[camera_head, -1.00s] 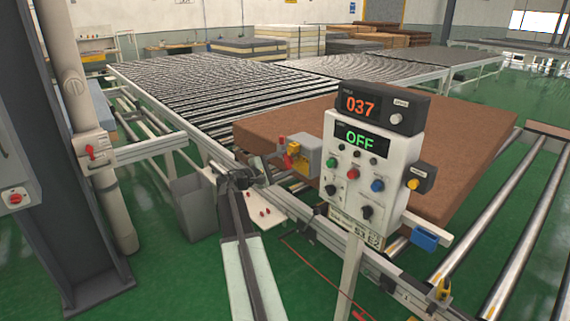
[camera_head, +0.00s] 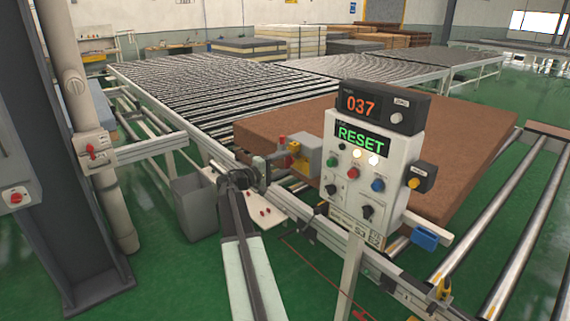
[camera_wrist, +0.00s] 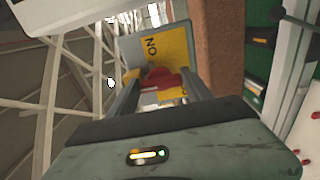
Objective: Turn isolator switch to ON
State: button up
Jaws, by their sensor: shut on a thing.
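The isolator switch (camera_head: 306,155) is a grey box with a yellow plate and a red handle, at the left of the control panel (camera_head: 370,180). My gripper (camera_head: 284,160) is at the switch's left side. In the wrist view, the yellow plate (camera_wrist: 160,48) with the printed word ON lies ahead. The red handle (camera_wrist: 162,82) is between the fingers of my gripper (camera_wrist: 162,92), which are shut on it. The fingers and the gripper body hide part of the handle and plate. The panel's display (camera_head: 361,140) reads RESET.
A brown mattress (camera_head: 460,135) lies on the rollers behind the panel. A grey bin (camera_head: 194,207) stands to the left of my arm. A dark column (camera_head: 65,170) stands at far left. Green floor (camera_head: 175,285) is clear in front.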

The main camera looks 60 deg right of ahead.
jog(key=shift+s+f, duration=0.1)
jog(key=shift+s, duration=0.05)
jog(key=o, duration=1.4)
jog(key=shift+c, duration=0.2)
jog(key=v, duration=0.7)
jog(key=shift+w+a, duration=0.2)
jog(key=shift+a, duration=0.15)
